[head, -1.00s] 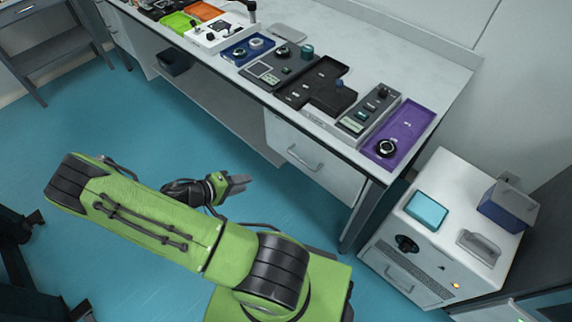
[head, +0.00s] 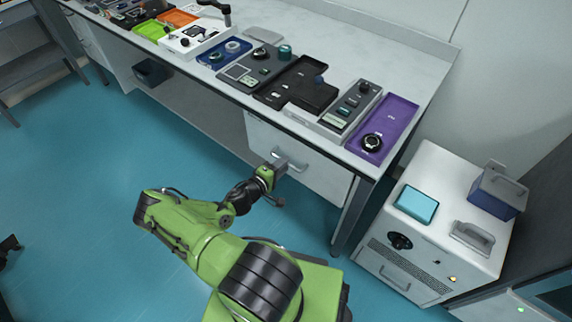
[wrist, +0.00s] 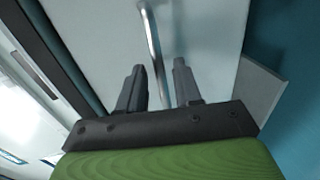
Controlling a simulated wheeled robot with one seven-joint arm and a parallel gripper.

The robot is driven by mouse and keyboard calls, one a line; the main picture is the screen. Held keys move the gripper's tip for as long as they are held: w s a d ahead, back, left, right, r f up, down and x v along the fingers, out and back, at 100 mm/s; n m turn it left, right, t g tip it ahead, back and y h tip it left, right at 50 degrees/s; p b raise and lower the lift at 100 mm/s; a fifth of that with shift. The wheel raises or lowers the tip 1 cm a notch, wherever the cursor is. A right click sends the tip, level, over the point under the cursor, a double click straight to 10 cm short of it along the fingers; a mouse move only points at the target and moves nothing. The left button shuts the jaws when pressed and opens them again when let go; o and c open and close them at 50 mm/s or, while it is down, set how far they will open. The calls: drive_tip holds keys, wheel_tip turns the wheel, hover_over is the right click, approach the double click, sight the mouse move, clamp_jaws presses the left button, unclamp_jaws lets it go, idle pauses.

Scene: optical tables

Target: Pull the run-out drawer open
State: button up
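The drawer (head: 328,178) is a pale grey front under the right end of the bench, and it looks shut. Its bar handle (head: 291,159) is near the middle of the front. My gripper (head: 283,165) is at the handle in the head view. In the wrist view my gripper (wrist: 162,82) has its two dark fingers apart. The metal handle (wrist: 153,45) runs up from between the fingertips, and the drawer front (wrist: 208,40) fills the space behind. A gap shows between the fingers and the bar, though contact at the left finger is hard to tell.
The bench top (head: 385,60) carries several trays and devices, including a purple tray (head: 398,112) near its right end. A white cabinet (head: 432,220) stands right of the bench.

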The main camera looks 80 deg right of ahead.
drive_tip(key=shift+x, duration=1.2)
clamp_jaws()
drive_tip(key=shift+a, duration=0.1)
